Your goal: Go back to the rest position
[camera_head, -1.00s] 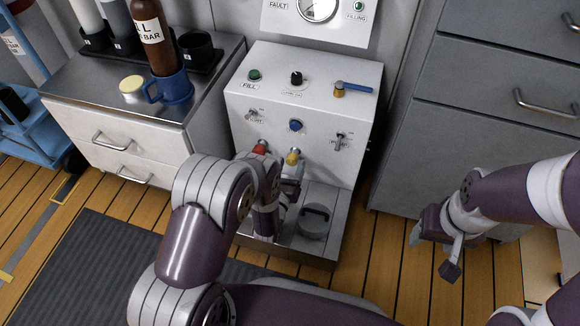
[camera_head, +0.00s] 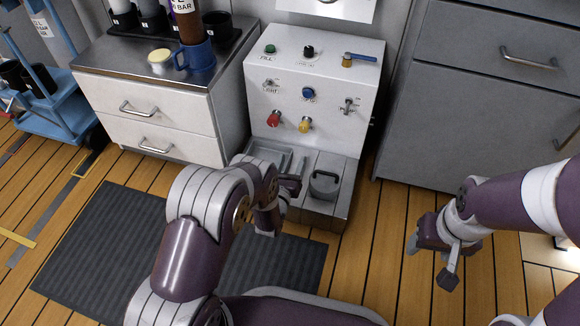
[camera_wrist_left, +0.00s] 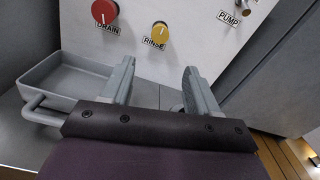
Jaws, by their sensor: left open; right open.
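My left gripper (camera_head: 292,184) is in front of the white fill panel (camera_head: 345,110), over its grey lower shelf. In the left wrist view its two fingers (camera_wrist_left: 158,88) are apart with nothing between them, below the yellow rinse knob (camera_wrist_left: 160,32). The red drain knob (camera_wrist_left: 104,12) is up and to the left there. My right gripper (camera_head: 430,250) hangs over the wooden floor at the right, clear of the panel and the cabinets. Its fingers are small and partly hidden by its wrist, but it appears empty.
A drawer unit (camera_head: 150,110) at the left carries a blue mug (camera_head: 195,57) with a brown bottle. A grey cabinet (camera_head: 490,110) stands at the right. Floor between is open.

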